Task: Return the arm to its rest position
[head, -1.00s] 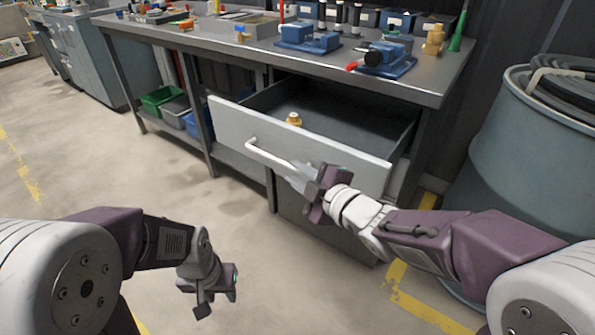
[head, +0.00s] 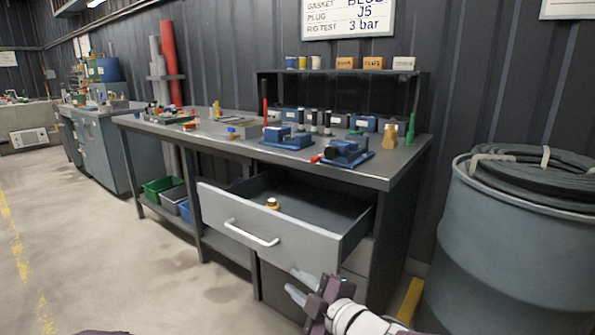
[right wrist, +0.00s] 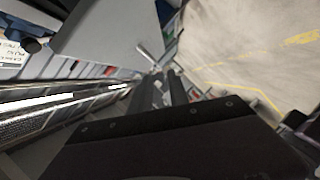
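My right gripper (head: 297,284) is at the bottom centre of the head view, in front of and below the open drawer (head: 225,218). Its two pale fingertips are apart with nothing between them, and it stands clear of the white handle (head: 250,233). In the right wrist view its dark fingers (right wrist: 160,92) reach away from the camera, with the handle (right wrist: 149,54) beyond them. My left gripper is out of the frame; only a sliver of my left arm shows at the bottom edge.
The drawer is pulled out of the workbench (head: 375,172) and holds a brass fitting (head: 272,203). A blue barrel (head: 510,250) with coiled hose stands close on the right. Blue pump parts (head: 347,150) sit on the bench. The floor at left is clear.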

